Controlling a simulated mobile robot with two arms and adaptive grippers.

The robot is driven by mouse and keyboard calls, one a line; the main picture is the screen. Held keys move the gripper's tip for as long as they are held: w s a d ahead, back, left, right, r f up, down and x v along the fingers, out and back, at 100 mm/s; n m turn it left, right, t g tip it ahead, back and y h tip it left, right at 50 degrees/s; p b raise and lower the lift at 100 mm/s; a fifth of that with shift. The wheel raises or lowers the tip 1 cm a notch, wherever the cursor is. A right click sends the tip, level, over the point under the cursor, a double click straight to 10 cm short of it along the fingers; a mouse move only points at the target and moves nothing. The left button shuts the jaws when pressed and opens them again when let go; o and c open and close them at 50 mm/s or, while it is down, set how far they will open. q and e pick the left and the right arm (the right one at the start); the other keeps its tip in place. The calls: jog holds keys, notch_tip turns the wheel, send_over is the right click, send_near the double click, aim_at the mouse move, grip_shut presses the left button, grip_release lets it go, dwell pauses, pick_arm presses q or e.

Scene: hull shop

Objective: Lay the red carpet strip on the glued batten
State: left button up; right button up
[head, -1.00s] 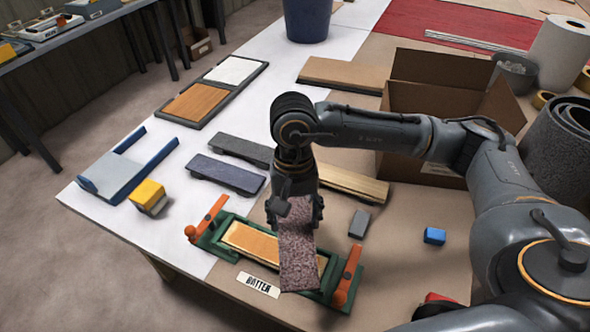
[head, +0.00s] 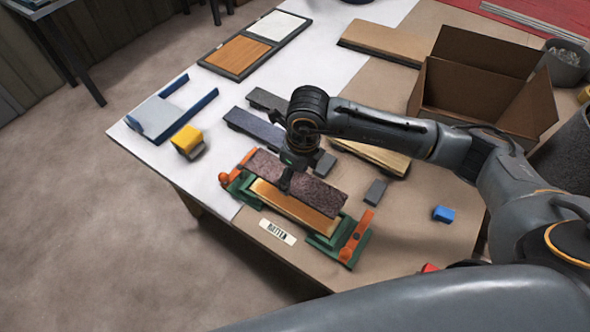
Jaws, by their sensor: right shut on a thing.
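The red carpet strip (head: 317,194) looks dull reddish-purple and speckled. My right gripper (head: 286,182) is shut on it near its middle. The strip lies lengthwise along the batten (head: 292,208), over its back edge; the batten's yellow-orange top shows along the front. I cannot tell whether the strip touches it. The batten sits in a green holder (head: 323,243) with an orange lever (head: 356,236) at the right end and another at the left. A label reading "BATTEN" (head: 278,232) is in front. My left gripper is out of view.
Dark strips (head: 254,128) and a wooden plank (head: 372,157) lie behind the holder. A grey block (head: 376,191) and blue block (head: 443,214) are to its right. A yellow block (head: 187,140) is left; an open cardboard box (head: 470,95) stands back right.

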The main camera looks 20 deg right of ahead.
jog(key=shift+f+b, duration=0.6)
jog(key=shift+f, duration=0.55)
notch_tip(320, 180, down, 5)
jog(key=b, duration=0.3)
jog(key=shift+f+b, duration=0.6)
jog(key=shift+r, duration=0.15)
jog(key=shift+b, duration=0.45)
jog(key=shift+f, duration=0.3)
jog(key=shift+f+b, duration=0.45)
jog(key=shift+b, duration=0.2)
